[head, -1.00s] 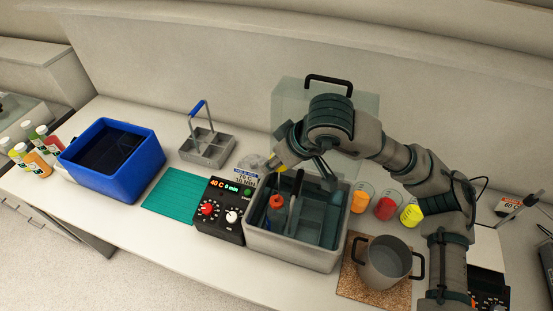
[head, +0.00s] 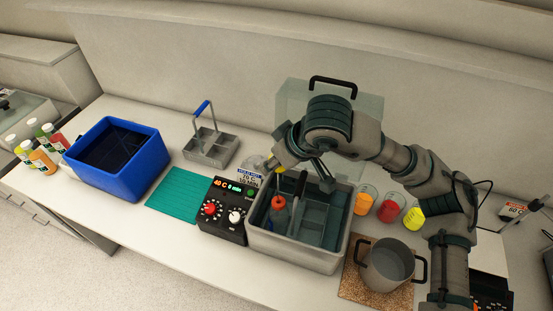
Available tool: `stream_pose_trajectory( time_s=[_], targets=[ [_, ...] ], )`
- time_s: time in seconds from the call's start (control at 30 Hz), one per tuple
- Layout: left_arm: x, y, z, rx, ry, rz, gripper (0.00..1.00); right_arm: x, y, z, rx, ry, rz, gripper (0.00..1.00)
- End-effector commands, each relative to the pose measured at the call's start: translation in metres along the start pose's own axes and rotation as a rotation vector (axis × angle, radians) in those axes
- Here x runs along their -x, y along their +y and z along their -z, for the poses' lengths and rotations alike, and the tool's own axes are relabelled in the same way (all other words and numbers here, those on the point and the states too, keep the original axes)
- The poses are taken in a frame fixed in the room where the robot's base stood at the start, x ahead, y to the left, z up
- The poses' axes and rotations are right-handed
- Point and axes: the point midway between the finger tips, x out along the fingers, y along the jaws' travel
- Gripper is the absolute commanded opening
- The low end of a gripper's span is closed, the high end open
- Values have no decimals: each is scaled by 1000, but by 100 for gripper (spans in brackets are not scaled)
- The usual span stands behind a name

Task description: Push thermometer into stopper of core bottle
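The core bottle (head: 278,208), with an orange-red top, stands in the left part of the grey water bath (head: 293,255). My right gripper (head: 280,167) reaches in from the right and hangs just above the bottle. A small yellow piece shows at its tip, with a faint thin stem below it towards the bottle top; this looks like the thermometer, but it is too small to be sure. I cannot tell whether the fingers are closed on it or how deep the stem sits. My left gripper is not in view.
A dark upright bar (head: 298,188) stands beside the bottle in the bath. A control box (head: 222,212), green mat (head: 173,196), blue crate (head: 150,178) and grey caddy (head: 207,150) are to the left. A pot (head: 386,265) and beakers of coloured juice (head: 389,212) are to the right.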

Motion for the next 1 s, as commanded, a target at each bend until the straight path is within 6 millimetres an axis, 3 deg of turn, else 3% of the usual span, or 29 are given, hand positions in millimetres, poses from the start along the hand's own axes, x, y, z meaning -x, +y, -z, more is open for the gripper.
stream_pose_trajectory(
  time_s=[1.0],
  targets=[
    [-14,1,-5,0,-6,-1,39,-13,2,-9,-1,0,0,0]
  ],
)
